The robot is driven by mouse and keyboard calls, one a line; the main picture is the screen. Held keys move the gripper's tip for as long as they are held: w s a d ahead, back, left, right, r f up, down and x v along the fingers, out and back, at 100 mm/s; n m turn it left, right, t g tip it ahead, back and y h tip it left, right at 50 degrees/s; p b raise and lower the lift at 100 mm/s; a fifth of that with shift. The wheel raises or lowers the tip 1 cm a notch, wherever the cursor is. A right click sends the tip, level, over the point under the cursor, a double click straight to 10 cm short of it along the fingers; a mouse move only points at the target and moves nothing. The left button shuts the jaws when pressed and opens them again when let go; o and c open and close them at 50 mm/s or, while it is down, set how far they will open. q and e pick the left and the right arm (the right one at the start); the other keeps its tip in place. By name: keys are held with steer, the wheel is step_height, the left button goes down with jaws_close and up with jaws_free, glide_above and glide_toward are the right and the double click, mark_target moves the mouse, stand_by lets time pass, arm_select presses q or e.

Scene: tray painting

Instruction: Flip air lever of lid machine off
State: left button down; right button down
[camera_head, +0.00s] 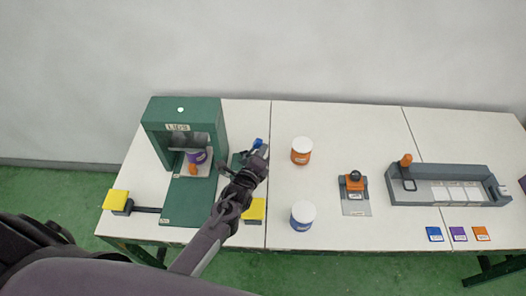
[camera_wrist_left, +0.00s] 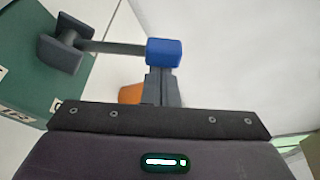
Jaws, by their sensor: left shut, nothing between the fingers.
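The green lid machine (camera_head: 213,115) stands at the left of the table, with a green base plate (camera_head: 187,212) reaching toward the front. The air lever's blue cap (camera_head: 257,143) shows just right of the machine, at my left gripper's tip. In the left wrist view the blue cap (camera_wrist_left: 164,52) sits on the end of a grey rod (camera_wrist_left: 112,47) that runs left to a dark pivot block (camera_wrist_left: 62,52). My left gripper (camera_head: 263,151) is shut and empty; its fingers (camera_wrist_left: 162,84) point at the cap. Whether they touch it I cannot tell. My right gripper is out of view.
A purple jar (camera_head: 196,156) and an orange part (camera_head: 193,170) are in the machine. Yellow pads (camera_head: 116,200) (camera_head: 256,210) flank the base. An orange jar (camera_head: 301,149), a blue jar (camera_head: 302,214), an orange-black tool (camera_head: 355,182) and a grey tray (camera_head: 430,172) stand to the right.

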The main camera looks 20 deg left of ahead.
arm_select(q)
steer(key=shift+s+a+r+n+t+h, duration=0.15)
steer(key=shift+a+r+n, duration=0.1)
steer(key=shift+a+n, duration=0.2)
steer(key=shift+s+a+r+n+t+h, duration=0.1)
steer(key=shift+a+r+n+t+h, duration=0.1)
steer(key=shift+a+n, duration=0.2)
steer(key=s+a+n+t+b, duration=0.2)
steer(key=a+n+b, duration=0.2)
steer(key=a+n, duration=0.3)
steer(key=shift+r+n+b, duration=0.2)
steer(key=shift+n+b, duration=0.15)
steer(key=shift+n, duration=0.1)
steer(key=shift+a+t, duration=0.15)
steer(key=shift+t, duration=0.1)
